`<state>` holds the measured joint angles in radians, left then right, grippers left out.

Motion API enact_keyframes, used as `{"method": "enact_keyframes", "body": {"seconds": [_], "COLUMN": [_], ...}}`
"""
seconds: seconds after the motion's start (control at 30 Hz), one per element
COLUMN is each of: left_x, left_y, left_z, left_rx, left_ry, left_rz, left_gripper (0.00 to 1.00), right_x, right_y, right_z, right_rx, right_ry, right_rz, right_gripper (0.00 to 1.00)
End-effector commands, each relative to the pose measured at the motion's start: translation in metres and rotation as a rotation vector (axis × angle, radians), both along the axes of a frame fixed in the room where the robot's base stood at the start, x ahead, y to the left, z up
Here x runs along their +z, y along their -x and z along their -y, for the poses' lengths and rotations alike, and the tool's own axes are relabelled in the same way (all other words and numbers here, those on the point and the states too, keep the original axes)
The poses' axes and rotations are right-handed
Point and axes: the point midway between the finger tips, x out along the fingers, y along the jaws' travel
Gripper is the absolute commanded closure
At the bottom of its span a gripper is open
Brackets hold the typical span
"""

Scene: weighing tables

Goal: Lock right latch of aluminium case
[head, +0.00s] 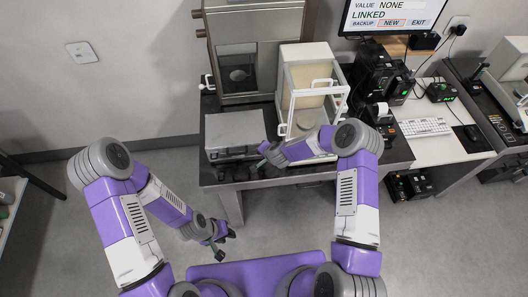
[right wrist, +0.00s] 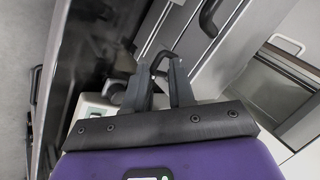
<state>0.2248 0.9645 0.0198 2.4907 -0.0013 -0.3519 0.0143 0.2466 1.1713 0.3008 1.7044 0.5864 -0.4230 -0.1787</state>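The aluminium case (head: 236,128) is a flat grey box, lying with its lid down on the dark table left of the glass-fronted balance. In the right wrist view its front (right wrist: 182,45) runs diagonally, with a dark carrying handle (right wrist: 208,18). My right gripper (head: 264,152) is at the case's front right corner. In the right wrist view its fingers (right wrist: 159,68) are apart, and a dark bent latch (right wrist: 160,62) shows between their tips; I cannot tell whether they touch it. My left gripper (head: 218,245) is open and empty, low over the floor in front of the table.
The balance (head: 308,90) with white door frames stands right of the case, close to my right arm. A steel cabinet (head: 250,50) stands behind. A monitor (head: 392,17) and keyboard (head: 425,127) are on the right. The table's front edge (head: 230,184) is near the right gripper.

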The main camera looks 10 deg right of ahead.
Motion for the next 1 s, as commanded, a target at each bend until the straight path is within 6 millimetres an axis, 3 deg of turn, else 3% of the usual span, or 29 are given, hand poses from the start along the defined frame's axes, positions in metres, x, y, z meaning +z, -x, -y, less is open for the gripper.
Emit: {"method": "enact_keyframes", "body": {"seconds": [0.03, 0.13, 0.53, 1.0], "left_x": [0.0, 0.0, -0.007, -0.065], "left_y": [0.0, 0.0, 0.0, 0.0], "left_z": [0.0, 0.0, 0.0, 0.0], "left_rx": [0.0, 0.0, 0.0, 0.0], "left_ry": [0.0, 0.0, 0.0, 0.0], "left_rz": [0.0, 0.0, 0.0, 0.0], "left_gripper": [0.66, 0.66, 0.66, 0.66], "right_x": [-0.004, -0.003, -0.004, -0.023], "right_y": [0.002, 0.002, 0.003, 0.018], "right_z": [0.001, 0.001, -0.001, 0.0], "right_rx": [0.001, 0.001, 0.001, -0.001], "right_ry": [0.003, 0.002, -0.003, -0.005], "right_rz": [-0.006, -0.005, 0.023, 0.297], "right_gripper": [0.69, 0.54, 0.53, 0.53]}}
